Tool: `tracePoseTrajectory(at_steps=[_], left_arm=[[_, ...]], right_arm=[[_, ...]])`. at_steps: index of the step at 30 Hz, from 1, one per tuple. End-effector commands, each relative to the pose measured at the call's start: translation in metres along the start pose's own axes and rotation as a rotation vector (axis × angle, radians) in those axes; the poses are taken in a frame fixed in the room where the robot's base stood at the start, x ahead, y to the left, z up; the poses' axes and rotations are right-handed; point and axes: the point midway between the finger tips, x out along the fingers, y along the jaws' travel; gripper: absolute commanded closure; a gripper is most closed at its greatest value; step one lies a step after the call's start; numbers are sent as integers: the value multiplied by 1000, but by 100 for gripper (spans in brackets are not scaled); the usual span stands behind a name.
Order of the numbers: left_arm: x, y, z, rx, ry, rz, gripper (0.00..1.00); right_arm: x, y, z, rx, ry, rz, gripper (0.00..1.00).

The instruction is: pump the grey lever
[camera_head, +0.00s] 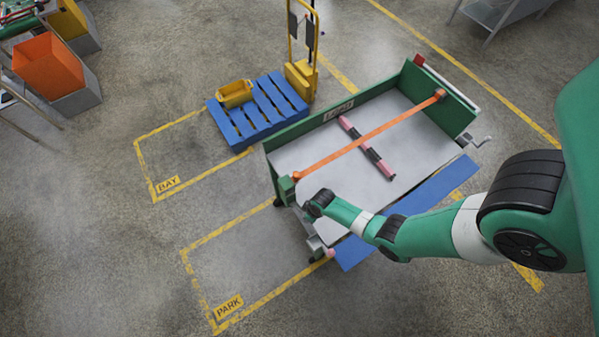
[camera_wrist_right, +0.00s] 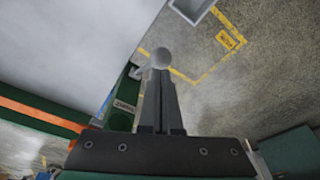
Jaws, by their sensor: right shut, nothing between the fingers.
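In the right wrist view a grey lever ends in a round grey knob (camera_wrist_right: 161,57), with a short grey arm running to its left. My right gripper (camera_wrist_right: 159,80) is shut and empty. Its fingertips appear just below the knob in that view; I cannot tell whether they touch it. In the head view my right gripper (camera_head: 314,207) is over the near left corner of the green-sided cart (camera_head: 455,96). The lever is not clear in the head view. My left gripper is not in view.
An orange strap (camera_head: 370,136) crosses the cart's grey top, over a pink-and-black bar (camera_head: 367,148). A blue board (camera_head: 428,193) lies along the near side. A crank (camera_head: 478,141) sticks out at the right. A blue pallet (camera_head: 257,118) with a yellow bin (camera_head: 234,93) stands behind.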

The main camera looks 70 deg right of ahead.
Motion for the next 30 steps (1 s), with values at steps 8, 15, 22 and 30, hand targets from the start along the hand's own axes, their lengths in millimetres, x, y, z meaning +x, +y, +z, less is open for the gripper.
tracePoseTrajectory(at_steps=[8,15,22,30], left_arm=[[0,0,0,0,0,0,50],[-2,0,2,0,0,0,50],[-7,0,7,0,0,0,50],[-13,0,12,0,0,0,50]], right_arm=[[0,0,0,0,0,0,82],[3,0,1,0,0,0,82],[10,0,2,0,0,0,82],[18,0,4,0,0,0,82]])
